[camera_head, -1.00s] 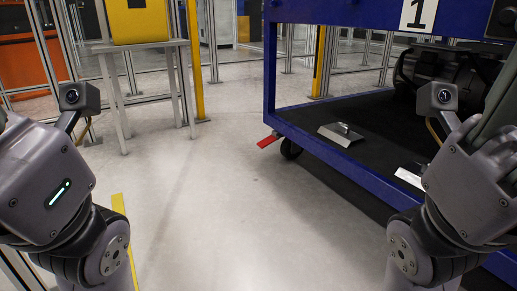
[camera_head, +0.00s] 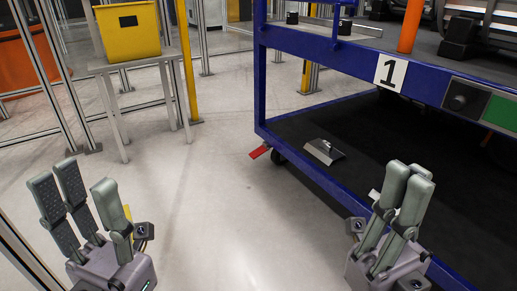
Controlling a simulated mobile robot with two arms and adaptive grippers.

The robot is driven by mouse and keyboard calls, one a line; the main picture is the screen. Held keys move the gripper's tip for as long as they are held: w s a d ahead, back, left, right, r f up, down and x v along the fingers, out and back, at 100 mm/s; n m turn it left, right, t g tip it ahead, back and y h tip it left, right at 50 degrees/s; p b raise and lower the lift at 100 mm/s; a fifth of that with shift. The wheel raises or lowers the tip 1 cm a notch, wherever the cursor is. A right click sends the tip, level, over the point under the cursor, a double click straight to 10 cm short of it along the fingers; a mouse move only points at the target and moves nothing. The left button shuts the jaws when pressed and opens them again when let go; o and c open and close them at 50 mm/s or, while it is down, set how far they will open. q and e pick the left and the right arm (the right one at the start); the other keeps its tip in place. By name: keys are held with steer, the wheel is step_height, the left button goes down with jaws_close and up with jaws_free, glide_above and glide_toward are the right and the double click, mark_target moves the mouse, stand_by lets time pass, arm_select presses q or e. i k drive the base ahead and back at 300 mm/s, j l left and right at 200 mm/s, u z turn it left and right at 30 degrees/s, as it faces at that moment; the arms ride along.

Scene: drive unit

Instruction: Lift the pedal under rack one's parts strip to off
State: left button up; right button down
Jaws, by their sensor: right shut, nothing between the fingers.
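Rack one is the blue wheeled rack (camera_head: 300,42) on the right, with a white plate (camera_head: 391,72) reading 1. A small red pedal (camera_head: 260,151) sticks out low at the rack's near left corner, by a black caster (camera_head: 279,157). My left gripper (camera_head: 82,196) is at the lower left, fingers up and spread, open and empty, well away from the pedal. My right gripper (camera_head: 402,188) is at the lower right, fingers together, shut on nothing, in front of the rack's lower blue rail. It partly hides a pale item on the lower shelf.
A metal bracket (camera_head: 323,151) lies on the dark lower shelf (camera_head: 350,125). A yellow bin (camera_head: 128,30) stands on a grey stand at the back left, beside a yellow post (camera_head: 186,60). The floor (camera_head: 205,190) between the grippers is clear.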

mark_target(258, 151)
steer(key=i+j, duration=0.35)
steer(key=i, duration=0.25)
steer(key=i+j+z, duration=0.15)
steer(key=i+j, duration=0.2)
steer(key=i, duration=0.25)
steer(key=i+j, duration=0.4)
steer(key=i, duration=0.2)
steer(key=i+j+z, duration=0.1)
steer(key=i+j, duration=0.3)
steer(key=i, duration=0.2)
